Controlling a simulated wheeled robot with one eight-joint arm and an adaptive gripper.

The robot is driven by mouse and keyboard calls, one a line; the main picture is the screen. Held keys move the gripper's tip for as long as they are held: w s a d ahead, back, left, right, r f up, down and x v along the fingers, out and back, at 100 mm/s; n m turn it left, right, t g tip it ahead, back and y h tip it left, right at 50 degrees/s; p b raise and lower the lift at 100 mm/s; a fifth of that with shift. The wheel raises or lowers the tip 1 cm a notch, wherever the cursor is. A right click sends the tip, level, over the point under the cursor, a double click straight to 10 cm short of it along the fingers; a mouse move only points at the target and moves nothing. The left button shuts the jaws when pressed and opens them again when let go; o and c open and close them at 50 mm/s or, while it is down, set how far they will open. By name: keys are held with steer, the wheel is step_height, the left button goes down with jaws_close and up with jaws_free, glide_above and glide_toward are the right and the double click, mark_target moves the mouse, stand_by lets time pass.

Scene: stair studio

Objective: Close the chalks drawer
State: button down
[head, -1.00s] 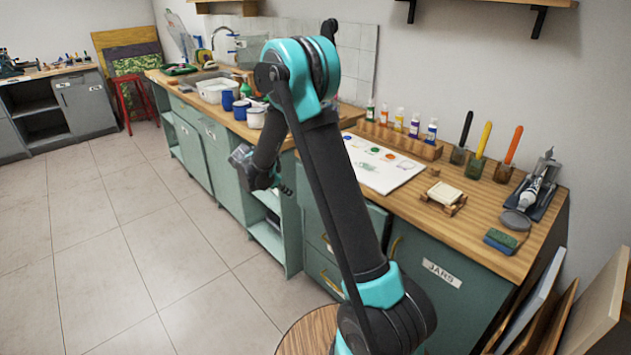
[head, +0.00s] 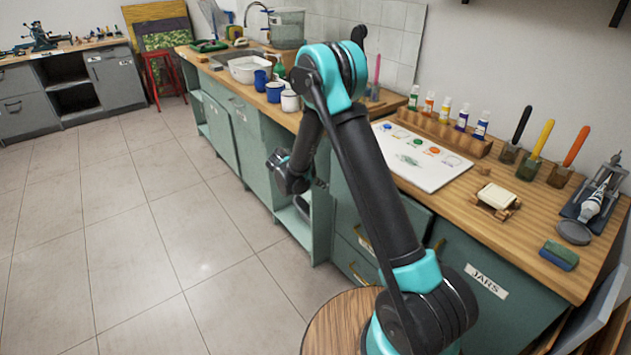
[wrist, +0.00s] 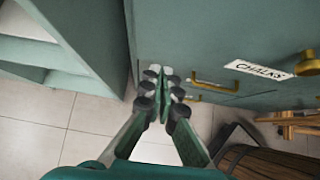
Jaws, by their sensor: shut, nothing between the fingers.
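The chalks drawer (wrist: 235,45) has a teal front with a white "CHALKS" label and a brass handle in the wrist view. In the head view the drawer unit (head: 343,205) is partly hidden behind my arm; how far the drawer stands out is hard to tell. My gripper (wrist: 162,80) is shut and empty, its fingertips close to the left edge of the drawer front, left of the handle (wrist: 216,86). Contact cannot be told. In the head view my gripper (head: 320,183) is small and dark, beside the drawer unit's left side.
An open shelf compartment (head: 294,222) lies left of the drawers. A "JARS" cupboard (head: 470,300) is to the right. The counter (head: 450,190) holds paints, brushes and a palette board. The tiled floor at left is clear.

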mark_target(337, 174)
steer(key=shift+w+d+f, duration=0.15)
steer(key=shift+w+d, duration=0.5)
steer(key=shift+d, duration=0.25)
steer(key=shift+w+d+f, duration=0.1)
steer(key=shift+w+d, duration=0.55)
steer(key=shift+d, duration=0.25)
steer(key=w+d, duration=0.2)
steer(key=d, duration=0.1)
steer(key=shift+w+d, duration=0.25)
steer(key=shift+d, duration=0.05)
steer(key=shift+w+d, duration=0.2)
steer(key=shift+w, duration=0.05)
steer(key=shift+r, duration=0.1)
